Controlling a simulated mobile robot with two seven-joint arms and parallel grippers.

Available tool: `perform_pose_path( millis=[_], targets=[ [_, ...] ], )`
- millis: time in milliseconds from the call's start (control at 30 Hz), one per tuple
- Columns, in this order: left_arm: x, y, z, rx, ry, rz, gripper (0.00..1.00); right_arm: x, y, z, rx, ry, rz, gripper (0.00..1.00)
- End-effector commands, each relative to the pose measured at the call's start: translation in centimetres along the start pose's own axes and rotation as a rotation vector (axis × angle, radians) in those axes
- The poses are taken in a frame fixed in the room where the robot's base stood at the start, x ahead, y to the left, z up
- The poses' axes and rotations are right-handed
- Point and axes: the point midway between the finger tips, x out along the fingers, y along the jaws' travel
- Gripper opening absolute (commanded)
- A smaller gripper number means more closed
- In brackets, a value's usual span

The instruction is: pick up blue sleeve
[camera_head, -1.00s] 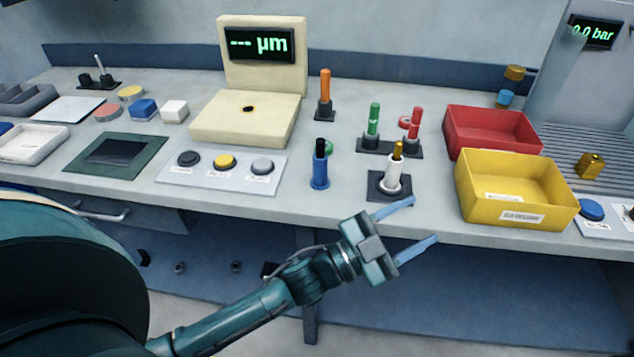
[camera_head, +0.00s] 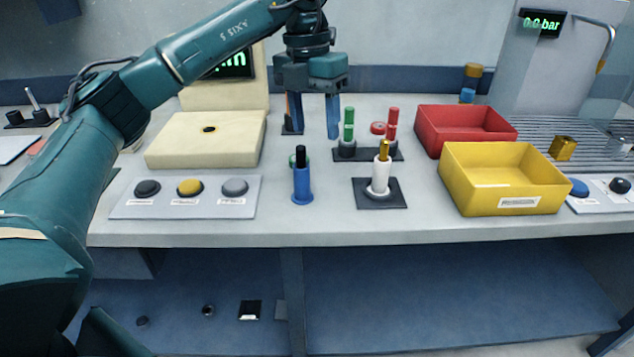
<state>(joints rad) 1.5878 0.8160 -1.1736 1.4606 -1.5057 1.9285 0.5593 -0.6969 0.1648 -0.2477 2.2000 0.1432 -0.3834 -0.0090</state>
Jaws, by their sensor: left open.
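The blue sleeve (camera_head: 302,187) stands upright on the bench, with a wider foot at its base and a black tip sticking out of its top. My left gripper (camera_head: 313,122) points down with its fingers apart and empty. In the picture it appears above the blue sleeve, apart from it; the exact depth between them is hard to tell. Its left finger partly hides an orange pin on a black base. My right gripper is not in view.
A white sleeve (camera_head: 380,179) on a brass pin and black base stands to the right. Green (camera_head: 348,128) and red (camera_head: 392,126) pins stand behind it. A button panel (camera_head: 213,205) lies left. Yellow (camera_head: 503,188) and red (camera_head: 466,140) bins stand right.

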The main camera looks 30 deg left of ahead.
Motion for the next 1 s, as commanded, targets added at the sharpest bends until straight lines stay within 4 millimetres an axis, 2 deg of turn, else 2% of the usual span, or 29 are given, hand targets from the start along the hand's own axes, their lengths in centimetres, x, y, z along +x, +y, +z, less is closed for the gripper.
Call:
perform_pose_path(
  millis=[33,100,200,500,600,767,1000],
  targets=[
    [-1.0,1.3,-0.2,-0.034,-0.008,0.044,0.54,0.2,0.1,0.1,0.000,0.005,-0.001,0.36],
    [-1.9,2.5,-0.6,-0.065,-0.009,0.086,0.54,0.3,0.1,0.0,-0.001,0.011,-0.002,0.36],
    [-1.8,3.2,-0.8,-0.084,-0.007,0.110,0.54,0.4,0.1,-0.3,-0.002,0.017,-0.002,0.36],
    [3.6,3.7,-0.8,-0.081,-0.005,0.108,0.54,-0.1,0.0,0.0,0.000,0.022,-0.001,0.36],
    [4.8,3.8,-0.8,-0.080,-0.006,0.107,0.54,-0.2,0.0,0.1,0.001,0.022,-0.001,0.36],
    [5.7,3.9,-0.8,-0.080,-0.008,0.107,0.54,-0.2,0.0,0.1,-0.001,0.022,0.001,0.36],
    [9.1,4.2,-0.9,-0.079,-0.006,0.106,0.54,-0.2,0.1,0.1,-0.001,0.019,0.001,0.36]
  ],
)
